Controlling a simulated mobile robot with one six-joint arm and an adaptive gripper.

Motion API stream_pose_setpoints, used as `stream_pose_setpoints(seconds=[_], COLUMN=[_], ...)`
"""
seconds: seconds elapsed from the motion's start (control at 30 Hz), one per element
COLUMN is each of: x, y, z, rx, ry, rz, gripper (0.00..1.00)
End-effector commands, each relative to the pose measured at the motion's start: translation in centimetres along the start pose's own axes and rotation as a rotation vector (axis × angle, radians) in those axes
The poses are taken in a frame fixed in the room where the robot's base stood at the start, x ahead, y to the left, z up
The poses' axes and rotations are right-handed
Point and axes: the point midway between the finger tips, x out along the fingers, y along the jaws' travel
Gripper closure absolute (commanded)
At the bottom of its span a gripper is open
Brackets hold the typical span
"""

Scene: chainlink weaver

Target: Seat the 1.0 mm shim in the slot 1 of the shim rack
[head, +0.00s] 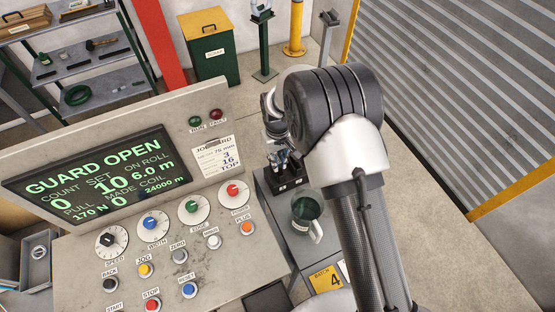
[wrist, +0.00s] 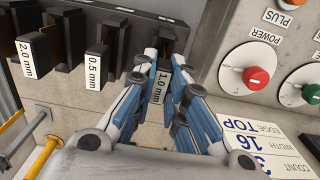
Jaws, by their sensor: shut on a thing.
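My gripper (wrist: 166,66) is shut on the 1.0 mm shim (wrist: 161,84), a black tab with a white label, upright between the blue-padded fingers in the wrist view. In the head view my gripper (head: 284,160) is over a small black block, partly hidden by my arm.
The control console (head: 150,262) with knobs and buttons stands close to the left of my gripper in the head view. A dark green mug (head: 306,212) stands near the black block. A yellow batch card (head: 327,279) lies lower down.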

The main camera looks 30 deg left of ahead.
Motion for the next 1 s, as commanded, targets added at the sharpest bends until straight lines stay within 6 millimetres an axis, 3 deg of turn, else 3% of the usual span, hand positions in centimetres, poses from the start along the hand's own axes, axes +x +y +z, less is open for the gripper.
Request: stream_pose_setpoints(seconds=[0.23,0.27,0.6,1.0], x=[-0.06,-0.06,-0.05,-0.36], y=[0.0,0.0,0.0,0.0], z=[-0.01,-0.01,-0.01,-0.01], rx=[0.0,0.0,0.0,0.0], ry=[0.0,0.0,0.0,0.0], rz=[0.0,0.0,0.0,0.0], gripper=[1.0,0.86,0.64,0.64])
